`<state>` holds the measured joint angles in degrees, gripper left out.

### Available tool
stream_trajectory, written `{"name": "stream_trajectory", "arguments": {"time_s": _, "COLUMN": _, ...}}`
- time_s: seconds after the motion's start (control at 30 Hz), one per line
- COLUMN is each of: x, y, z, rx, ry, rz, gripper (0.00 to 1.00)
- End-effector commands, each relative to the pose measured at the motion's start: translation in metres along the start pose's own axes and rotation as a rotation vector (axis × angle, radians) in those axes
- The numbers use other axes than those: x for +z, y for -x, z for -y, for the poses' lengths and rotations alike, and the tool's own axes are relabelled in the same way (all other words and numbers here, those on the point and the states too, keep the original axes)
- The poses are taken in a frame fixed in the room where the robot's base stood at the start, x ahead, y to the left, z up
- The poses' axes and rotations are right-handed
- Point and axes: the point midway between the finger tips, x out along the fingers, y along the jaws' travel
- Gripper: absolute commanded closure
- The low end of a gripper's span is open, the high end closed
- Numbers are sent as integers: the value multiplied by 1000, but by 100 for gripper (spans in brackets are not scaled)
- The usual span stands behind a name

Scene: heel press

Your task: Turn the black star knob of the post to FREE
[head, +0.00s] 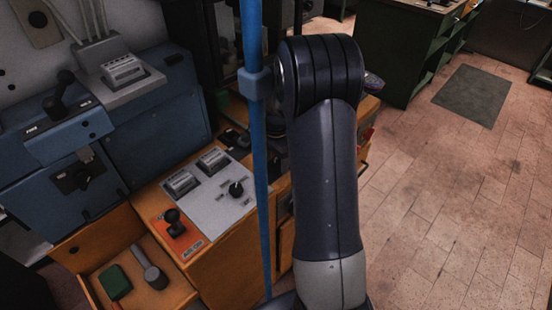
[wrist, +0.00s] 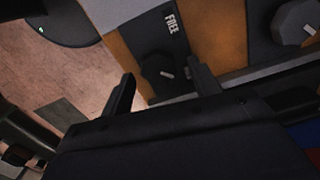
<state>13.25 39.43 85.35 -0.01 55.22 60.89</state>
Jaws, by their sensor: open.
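In the wrist view, a black knob (wrist: 157,68) with a white pointer mark sits on a dark plate (wrist: 150,35). The word FREE is printed on the plate, above and slightly right of the knob. The pointer mark lies to the right side of the knob, not toward the word. My gripper (wrist: 162,68) is open, with one finger to the left of the knob and one to the right. I cannot tell whether either finger touches it. In the head view my arm hides the gripper and this knob.
A second black knob (wrist: 296,22) is at the wrist view's upper right. In the head view, a blue upright pole (head: 260,170) stands beside my arm. A grey panel (head: 215,205) with switches and an open drawer (head: 180,297) are at left. Tiled floor (head: 440,200) is clear at right.

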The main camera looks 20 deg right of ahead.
Motion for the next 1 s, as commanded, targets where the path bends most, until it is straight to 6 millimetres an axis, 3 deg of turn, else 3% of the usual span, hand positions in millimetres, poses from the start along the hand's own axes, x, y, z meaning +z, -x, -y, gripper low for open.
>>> {"name": "stream_trajectory", "arguments": {"time_s": 0.3, "x": 0, "y": -4, "z": 0, "rx": 0, "ry": 0, "rz": 0, "gripper": 41}}
{"name": "stream_trajectory", "arguments": {"time_s": 0.83, "x": 0, "y": -3, "z": 0, "rx": 0, "ry": 0, "rz": 0, "gripper": 84}}
{"name": "stream_trajectory", "arguments": {"time_s": 1.0, "x": 0, "y": -3, "z": 0, "rx": 0, "ry": 5, "rz": 0, "gripper": 86}}
